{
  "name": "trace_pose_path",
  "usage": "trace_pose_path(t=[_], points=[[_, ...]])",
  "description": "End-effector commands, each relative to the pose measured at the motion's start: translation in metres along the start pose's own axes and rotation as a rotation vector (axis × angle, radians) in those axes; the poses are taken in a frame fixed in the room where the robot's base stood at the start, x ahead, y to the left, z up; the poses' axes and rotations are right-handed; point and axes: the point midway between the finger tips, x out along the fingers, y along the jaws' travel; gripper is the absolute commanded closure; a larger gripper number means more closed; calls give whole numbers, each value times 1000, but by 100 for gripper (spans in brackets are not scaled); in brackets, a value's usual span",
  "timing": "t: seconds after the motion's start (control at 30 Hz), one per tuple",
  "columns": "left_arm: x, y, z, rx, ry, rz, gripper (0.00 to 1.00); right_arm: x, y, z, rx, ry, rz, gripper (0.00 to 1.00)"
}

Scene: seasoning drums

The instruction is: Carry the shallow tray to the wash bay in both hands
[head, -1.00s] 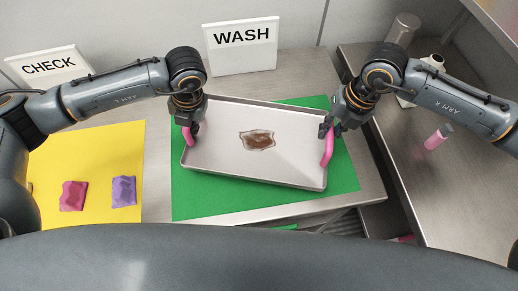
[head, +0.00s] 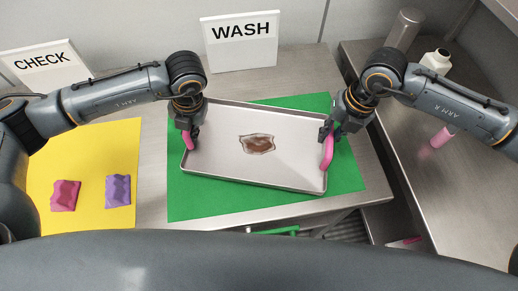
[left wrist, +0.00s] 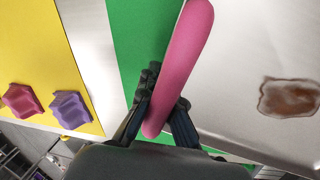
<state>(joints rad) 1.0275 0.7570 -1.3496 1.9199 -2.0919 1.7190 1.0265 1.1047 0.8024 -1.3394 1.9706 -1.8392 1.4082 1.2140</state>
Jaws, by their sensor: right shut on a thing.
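The shallow grey tray (head: 222,145) is over the green mat (head: 348,174), in front of the WASH sign (head: 240,42). A brown patch (head: 257,144) marks its floor. It has pink handles at both ends. My left gripper (head: 189,136) is shut on the left handle; the left wrist view shows this pink handle (left wrist: 182,62) between the fingers (left wrist: 163,103). My right gripper (head: 331,136) is shut on the right handle (head: 327,155). The tray looks about level. I cannot tell whether its underside touches the mat.
On the left, a yellow mat (head: 90,155) holds a dark pink packet (head: 65,196) and a purple packet (head: 118,191), with a CHECK sign (head: 45,62) behind.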

Motion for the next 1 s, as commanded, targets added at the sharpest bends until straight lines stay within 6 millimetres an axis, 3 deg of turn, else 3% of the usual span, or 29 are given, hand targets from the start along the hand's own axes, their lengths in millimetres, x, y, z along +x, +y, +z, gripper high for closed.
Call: trace_pose_path(t=[0.23, 0.27, 0.37, 0.73, 0.87, 1.0], points=[[17, -6, 0, 5, -2, -5, 100, 16, 2, 0, -7, -2, 14, 100], [15, -6, 0, 5, -1, -5, 92, 14, 2, -1, -7, -1, 13, 82], [14, -5, 0, 5, 0, -4, 72, 13, 2, -1, -5, 0, 10, 63], [9, -4, 0, 1, -1, -2, 72, 14, -2, 0, -1, 0, 3, 63], [-8, -4, 1, 2, -5, -3, 72, 14, -2, 0, -1, 0, 2, 63], [-38, -5, 1, 3, -6, -4, 72, 14, -2, 0, -1, 0, 1, 63]])
